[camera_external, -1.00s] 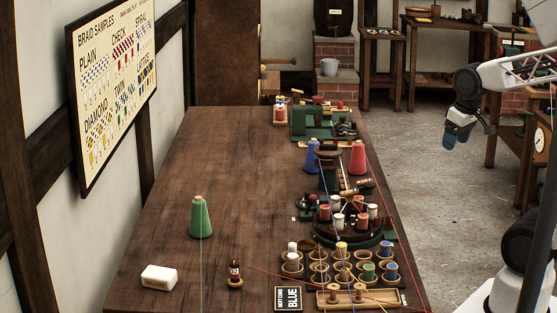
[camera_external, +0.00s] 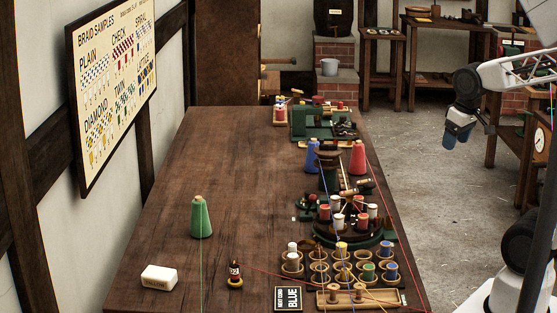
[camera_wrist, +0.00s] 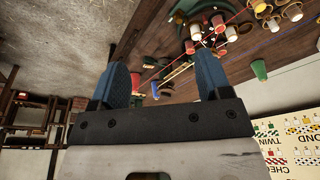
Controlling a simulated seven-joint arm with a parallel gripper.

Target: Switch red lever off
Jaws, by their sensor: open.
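My gripper (camera_external: 459,134) hangs in the air to the right of the long wooden table, beyond its edge. Its two blue fingers are apart and empty in the wrist view (camera_wrist: 163,78). A round braiding machine (camera_external: 346,230) with several bobbins stands on the right part of the table. A small red part (camera_external: 312,197) shows on a green base at its far left side. I cannot tell whether it is the red lever or how it is set. My gripper is well apart from it.
The wooden table (camera_external: 225,150) is mostly clear on its left. Blue (camera_external: 312,155), red (camera_external: 358,157) and green (camera_external: 200,217) cones stand on it. Thin cords run above the table.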

